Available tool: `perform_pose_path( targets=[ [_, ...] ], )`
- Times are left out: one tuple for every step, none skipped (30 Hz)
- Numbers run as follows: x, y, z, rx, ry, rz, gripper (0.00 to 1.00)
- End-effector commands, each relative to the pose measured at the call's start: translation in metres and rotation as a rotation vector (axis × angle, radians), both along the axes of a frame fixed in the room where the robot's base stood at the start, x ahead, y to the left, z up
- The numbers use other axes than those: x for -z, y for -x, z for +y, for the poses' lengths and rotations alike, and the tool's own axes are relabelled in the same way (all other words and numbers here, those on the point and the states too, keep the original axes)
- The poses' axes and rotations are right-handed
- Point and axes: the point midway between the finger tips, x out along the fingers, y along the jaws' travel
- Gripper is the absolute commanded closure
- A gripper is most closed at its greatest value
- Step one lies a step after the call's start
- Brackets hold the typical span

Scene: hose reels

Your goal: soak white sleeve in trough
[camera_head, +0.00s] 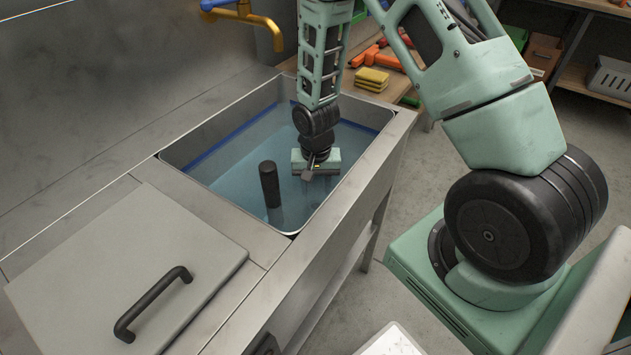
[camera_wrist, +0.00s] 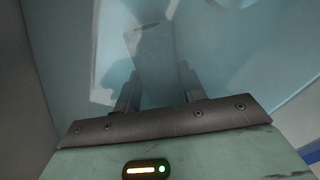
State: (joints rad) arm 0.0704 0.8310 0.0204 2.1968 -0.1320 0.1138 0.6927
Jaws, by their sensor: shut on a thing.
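The trough (camera_head: 215,152) is a metal basin set in the counter, filled with bluish water and marked with a blue line inside. My gripper (camera_head: 312,177) points down into the trough, low at the water. In the wrist view my gripper (camera_wrist: 158,92) is shut on a pale, flat-looking piece, the sleeve (camera_wrist: 150,48), which extends away between the fingers. It looks blue-grey there, seemingly seen through water; how deep it lies I cannot tell. In the head view the sleeve is hidden below my gripper.
A black upright cylinder (camera_head: 269,184) stands in the trough, left of my gripper. A metal cover with a black handle (camera_head: 150,300) lies on the near counter. A brass tap (camera_head: 245,15) is behind the trough. Yellow sponges (camera_head: 371,78) and orange tools (camera_head: 384,54) lie on the wooden bench behind.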

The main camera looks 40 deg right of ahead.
Motion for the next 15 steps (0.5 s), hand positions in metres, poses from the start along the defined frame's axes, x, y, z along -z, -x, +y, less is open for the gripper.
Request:
perform_pose_path(
  targets=[
    [0.000,0.000,0.000,0.000,0.000,0.000,0.82],
    [0.000,0.000,0.000,0.000,0.000,0.000,0.82],
    [0.000,0.000,0.000,0.000,0.000,0.000,0.82],
    [0.000,0.000,0.000,0.000,0.000,0.000,0.82],
    [0.000,0.000,0.000,0.000,0.000,0.000,0.82],
    [0.000,0.000,0.000,0.000,0.000,0.000,0.82],
    [-0.001,0.000,0.000,0.000,0.000,0.000,0.82],
    [-0.002,0.000,0.000,0.000,0.000,0.000,0.82],
    [-0.005,0.000,0.000,-0.001,0.000,0.000,0.82],
    [-0.007,0.000,0.000,-0.001,0.000,0.000,0.82],
    [-0.011,0.000,0.000,-0.001,0.001,-0.001,0.82],
    [-0.015,0.000,0.000,-0.001,0.001,-0.001,0.82],
    [-0.019,0.000,0.000,-0.001,0.001,-0.001,0.82],
    [-0.021,0.000,0.000,-0.001,0.000,0.000,0.82],
    [-0.025,0.000,0.000,-0.001,0.000,0.000,0.82]
  ],
)
